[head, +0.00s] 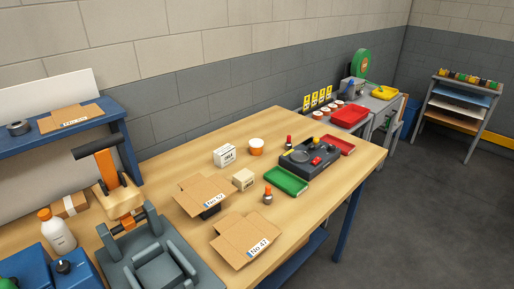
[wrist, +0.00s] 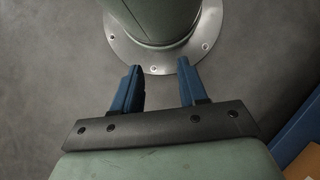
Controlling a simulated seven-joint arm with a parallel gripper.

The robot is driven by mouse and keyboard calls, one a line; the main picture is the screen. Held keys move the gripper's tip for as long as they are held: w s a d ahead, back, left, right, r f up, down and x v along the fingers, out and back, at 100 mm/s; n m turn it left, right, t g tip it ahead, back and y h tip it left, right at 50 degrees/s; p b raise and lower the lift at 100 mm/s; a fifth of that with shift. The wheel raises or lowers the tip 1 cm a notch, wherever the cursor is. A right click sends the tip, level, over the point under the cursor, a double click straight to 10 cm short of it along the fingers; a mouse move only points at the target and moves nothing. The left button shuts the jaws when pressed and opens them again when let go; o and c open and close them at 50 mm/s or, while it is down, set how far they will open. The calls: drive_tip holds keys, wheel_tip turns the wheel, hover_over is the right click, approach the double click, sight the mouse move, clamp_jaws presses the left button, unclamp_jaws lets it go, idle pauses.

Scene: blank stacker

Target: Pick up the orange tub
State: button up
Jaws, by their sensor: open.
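The orange tub (head: 256,147) is a small round tub with a white lid. It stands upright on the wooden workbench (head: 150,170), toward the wall side, just right of a white box. My gripper (wrist: 158,72) shows only in the wrist view. Its two blue fingers are apart with nothing between them. It hangs over the grey floor, with my own base behind the fingers. The tub is not in the wrist view, and my gripper is not in the head view.
Near the tub are a white carton (head: 225,156), a small cream box (head: 243,179), a green tray (head: 286,181) and a dark tray of parts (head: 310,157). Open cardboard boxes (head: 246,240) lie at the front. A grey press (head: 157,262) stands at left.

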drive_tip(key=o, duration=1)
drive_tip(key=shift+w, duration=0.1)
